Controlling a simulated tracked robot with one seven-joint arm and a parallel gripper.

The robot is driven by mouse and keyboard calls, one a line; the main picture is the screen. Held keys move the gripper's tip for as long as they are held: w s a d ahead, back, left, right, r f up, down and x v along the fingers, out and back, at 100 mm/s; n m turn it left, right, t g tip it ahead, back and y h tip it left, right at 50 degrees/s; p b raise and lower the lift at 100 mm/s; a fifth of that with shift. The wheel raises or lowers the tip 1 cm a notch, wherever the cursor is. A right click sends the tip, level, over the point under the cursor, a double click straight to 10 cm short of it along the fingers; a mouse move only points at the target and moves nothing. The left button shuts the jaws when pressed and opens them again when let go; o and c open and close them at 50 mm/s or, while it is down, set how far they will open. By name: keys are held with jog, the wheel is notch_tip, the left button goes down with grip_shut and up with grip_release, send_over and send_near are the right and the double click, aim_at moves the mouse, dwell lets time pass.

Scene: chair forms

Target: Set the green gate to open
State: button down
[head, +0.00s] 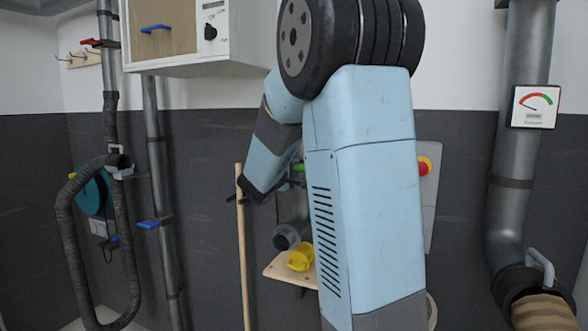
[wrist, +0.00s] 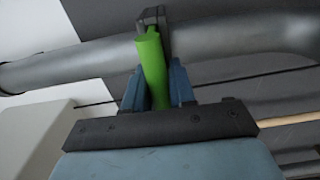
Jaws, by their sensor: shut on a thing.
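The green gate (wrist: 152,62) is a bright green handle on a dark collar around a grey pipe (wrist: 225,40) in the wrist view. My gripper (wrist: 156,85) is shut on the green handle, with one blue finger on each side of it. The handle stands roughly upright in that view, tilted slightly, its top end near the collar. In the head view only a small piece of the green gate (head: 298,168) shows. My arm hides the rest of it and most of my gripper there.
A blue gate (head: 150,224) and a red gate (head: 91,42) sit on pipes at the left. A wooden pole (head: 243,255) stands near my arm. A yellow object (head: 300,258) rests on a small wooden shelf (head: 280,270). A gauge (head: 535,107) hangs at the right.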

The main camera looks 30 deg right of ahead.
jog(key=shift+s+f, duration=0.1)
jog(key=shift+f, duration=0.05)
jog(key=v, duration=0.5)
jog(key=shift+a+f, duration=0.15)
jog(key=c, duration=1.1)
grip_release()
